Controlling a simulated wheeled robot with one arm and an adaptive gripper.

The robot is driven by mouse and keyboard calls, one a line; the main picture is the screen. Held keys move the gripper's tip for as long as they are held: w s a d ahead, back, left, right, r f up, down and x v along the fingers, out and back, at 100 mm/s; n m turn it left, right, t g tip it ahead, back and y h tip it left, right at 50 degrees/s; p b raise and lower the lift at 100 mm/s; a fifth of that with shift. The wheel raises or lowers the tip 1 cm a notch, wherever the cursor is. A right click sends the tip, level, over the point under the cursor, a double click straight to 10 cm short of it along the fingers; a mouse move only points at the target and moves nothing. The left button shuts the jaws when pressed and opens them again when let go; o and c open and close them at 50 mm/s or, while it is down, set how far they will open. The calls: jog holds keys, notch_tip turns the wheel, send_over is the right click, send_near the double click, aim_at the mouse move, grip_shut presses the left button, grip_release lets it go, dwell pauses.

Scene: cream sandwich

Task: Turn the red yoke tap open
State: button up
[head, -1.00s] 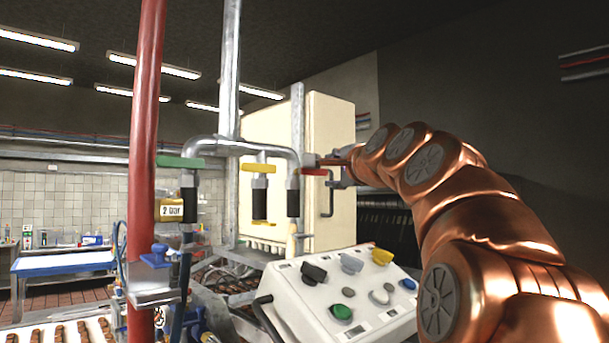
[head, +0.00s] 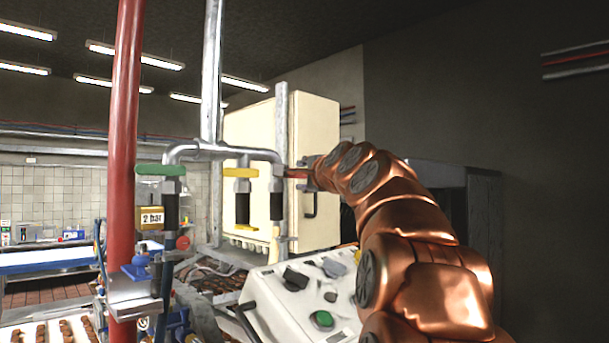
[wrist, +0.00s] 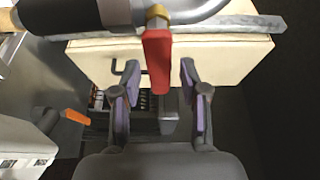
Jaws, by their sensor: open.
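The red yoke tap's flat handle (wrist: 157,62) hangs from a brass fitting on the pipe in the wrist view. Its free end reaches between the two fingers of my gripper (wrist: 160,68). The fingers are open, one on each side, with a gap on both sides of the handle. In the head view the red handle (head: 297,173) is small, sticking out to the right of the pipe's end, and my gripper beside it is mostly hidden by my copper arm.
A green tap (head: 161,170) and a yellow tap (head: 241,173) sit on the same pipework to the left. A cream cabinet (head: 312,130) stands close behind. A sloped control panel (head: 285,315) lies below. A red vertical pipe (head: 124,150) stands at left.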

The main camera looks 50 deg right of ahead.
grip_shut()
jog(key=shift+f, duration=0.1)
dwell(0.4)
jog(key=shift+f+m+g+y, duration=0.3)
jog(key=shift+f+m, duration=0.1)
jog(key=shift+m, duration=0.6)
jog(key=shift+a+f+m+g+y, duration=0.3)
jog(key=shift+f+m+y, duration=0.2)
jog(key=shift+m, duration=0.55)
jog(key=shift+a+f+m+g+y, duration=0.35)
jog(key=shift+f+m+y, duration=0.15)
jog(key=shift+m, duration=0.6)
jog(key=shift+a+f+m+g+y, duration=0.3)
jog(key=shift+f+m+y, duration=0.2)
jog(key=shift+m, duration=0.55)
grip_release()
